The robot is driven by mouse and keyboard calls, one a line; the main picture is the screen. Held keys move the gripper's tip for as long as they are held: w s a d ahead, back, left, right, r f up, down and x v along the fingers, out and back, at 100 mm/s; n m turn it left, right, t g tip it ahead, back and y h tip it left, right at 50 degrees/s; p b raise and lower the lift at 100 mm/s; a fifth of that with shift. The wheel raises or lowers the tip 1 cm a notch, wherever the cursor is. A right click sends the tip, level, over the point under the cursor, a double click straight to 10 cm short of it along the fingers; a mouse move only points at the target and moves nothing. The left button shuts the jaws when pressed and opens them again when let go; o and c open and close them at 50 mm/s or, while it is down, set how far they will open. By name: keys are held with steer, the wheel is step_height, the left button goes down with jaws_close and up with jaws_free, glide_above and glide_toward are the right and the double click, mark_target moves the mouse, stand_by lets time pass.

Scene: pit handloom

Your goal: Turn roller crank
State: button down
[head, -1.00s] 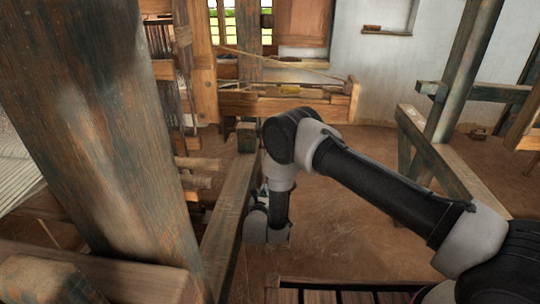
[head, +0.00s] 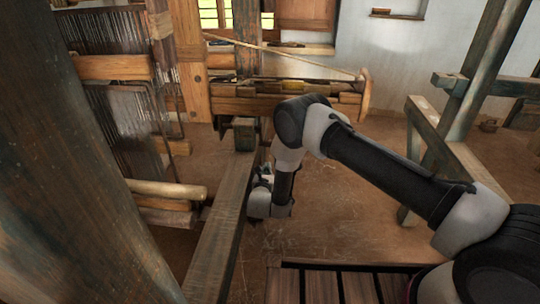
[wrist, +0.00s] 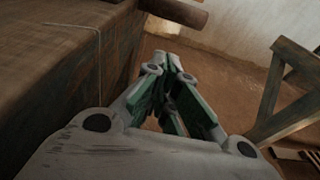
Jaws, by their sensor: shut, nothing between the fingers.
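My gripper (wrist: 172,70) is shut and empty in the wrist view, its green-and-grey fingers drawn together. A round wooden bar end (wrist: 178,12) juts out beyond the fingers at the top, apart from them. In the head view my wrist hangs low just right of a long wooden beam (head: 228,205), and the fingers are mostly hidden. A pale wooden roller (head: 165,189) lies left of that beam. I cannot pick out the roller crank for certain in either view.
A thick post (head: 60,170) blocks the left of the head view. Loom threads (head: 115,120) hang behind it. A wooden bench (head: 285,106) stands at the back and a timber frame (head: 440,150) at the right. Earth floor (head: 340,200) lies open between.

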steer(key=w+r, duration=0.1)
steer(key=w, duration=0.8)
steer(key=shift+w+d, duration=0.1)
steer(key=shift+d, duration=0.05)
steer(key=w, duration=0.2)
steer(key=shift+w+r, duration=0.1)
steer(key=shift+w, duration=0.25)
